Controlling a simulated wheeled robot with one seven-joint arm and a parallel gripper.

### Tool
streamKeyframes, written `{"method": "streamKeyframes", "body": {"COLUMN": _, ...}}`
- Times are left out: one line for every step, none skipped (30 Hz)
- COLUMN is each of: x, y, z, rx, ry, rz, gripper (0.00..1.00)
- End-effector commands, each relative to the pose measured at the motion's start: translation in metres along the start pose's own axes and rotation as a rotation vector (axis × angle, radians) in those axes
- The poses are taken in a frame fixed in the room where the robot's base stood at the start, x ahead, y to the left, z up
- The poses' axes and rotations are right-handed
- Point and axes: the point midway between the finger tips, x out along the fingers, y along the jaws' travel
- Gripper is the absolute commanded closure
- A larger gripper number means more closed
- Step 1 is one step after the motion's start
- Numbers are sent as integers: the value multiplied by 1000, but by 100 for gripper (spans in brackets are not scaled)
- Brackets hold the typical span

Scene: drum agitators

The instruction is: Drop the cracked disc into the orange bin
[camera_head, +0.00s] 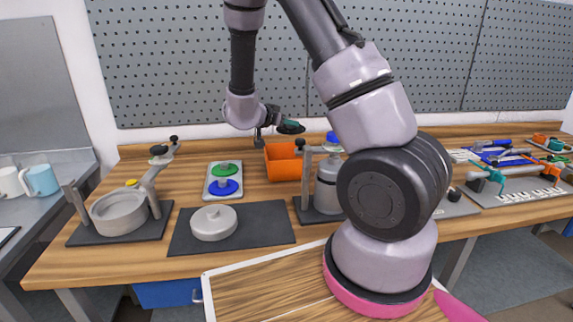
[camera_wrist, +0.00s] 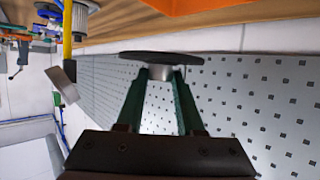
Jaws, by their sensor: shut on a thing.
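My gripper (camera_head: 279,123) is shut on a dark disc (camera_head: 291,128), above the back of the wooden bench. In the wrist view, the green fingers of my gripper (camera_wrist: 161,78) close on the grey hub of the dark disc (camera_wrist: 135,56), which is seen nearly edge-on. No crack can be made out at this angle. The orange bin (camera_head: 283,166) stands on the bench below the gripper in the head view, partly hidden by a clamp stand. A part of the orange bin (camera_wrist: 200,5) shows at the top of the wrist view.
A tray (camera_head: 209,195) with a green disc (camera_head: 227,168) and a blue disc (camera_head: 223,187) lies left of the bin. A grey lid (camera_head: 213,223) sits on a dark mat. An open drum (camera_head: 119,212) stands at left, a grey canister (camera_head: 327,190) right of the bin. A pegboard (camera_head: 190,60) is behind.

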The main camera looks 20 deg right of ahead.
Motion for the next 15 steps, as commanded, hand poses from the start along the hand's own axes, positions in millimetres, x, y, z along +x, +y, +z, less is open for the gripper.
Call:
{"method": "streamKeyframes", "body": {"x": 3, "y": 0, "z": 6, "rx": -3, "ry": 0, "rz": 1, "gripper": 100}}
{"method": "streamKeyframes", "body": {"x": 4, "y": 0, "z": 9, "rx": -3, "ry": 0, "rz": 1, "gripper": 100}}
{"method": "streamKeyframes", "body": {"x": 6, "y": 0, "z": 13, "rx": -3, "ry": 0, "rz": 1, "gripper": 100}}
{"method": "streamKeyframes", "body": {"x": 7, "y": 0, "z": 15, "rx": -2, "ry": 0, "rz": 1, "gripper": 100}}
{"method": "streamKeyframes", "body": {"x": 8, "y": 0, "z": 18, "rx": -1, "ry": 1, "rz": 1, "gripper": 100}}
{"method": "streamKeyframes", "body": {"x": 9, "y": 0, "z": 20, "rx": -1, "ry": 1, "rz": 1, "gripper": 100}}
{"method": "streamKeyframes", "body": {"x": 10, "y": 0, "z": 22, "rx": -2, "ry": 1, "rz": 1, "gripper": 100}}
{"method": "streamKeyframes", "body": {"x": 10, "y": 0, "z": 23, "rx": -1, "ry": 1, "rz": 0, "gripper": 100}}
{"method": "streamKeyframes", "body": {"x": 11, "y": 0, "z": 25, "rx": 0, "ry": 1, "rz": 0, "gripper": 100}}
{"method": "streamKeyframes", "body": {"x": 11, "y": 0, "z": 26, "rx": 0, "ry": 1, "rz": 0, "gripper": 100}}
{"method": "streamKeyframes", "body": {"x": 12, "y": 0, "z": 26, "rx": 1, "ry": 1, "rz": 0, "gripper": 100}}
{"method": "streamKeyframes", "body": {"x": 12, "y": 0, "z": 27, "rx": 1, "ry": 1, "rz": -1, "gripper": 100}}
{"method": "streamKeyframes", "body": {"x": 12, "y": 0, "z": 27, "rx": 1, "ry": 1, "rz": -1, "gripper": 100}}
{"method": "streamKeyframes", "body": {"x": 12, "y": 0, "z": 27, "rx": 1, "ry": 1, "rz": -1, "gripper": 100}}
{"method": "streamKeyframes", "body": {"x": 12, "y": 0, "z": 27, "rx": 1, "ry": 1, "rz": -1, "gripper": 100}}
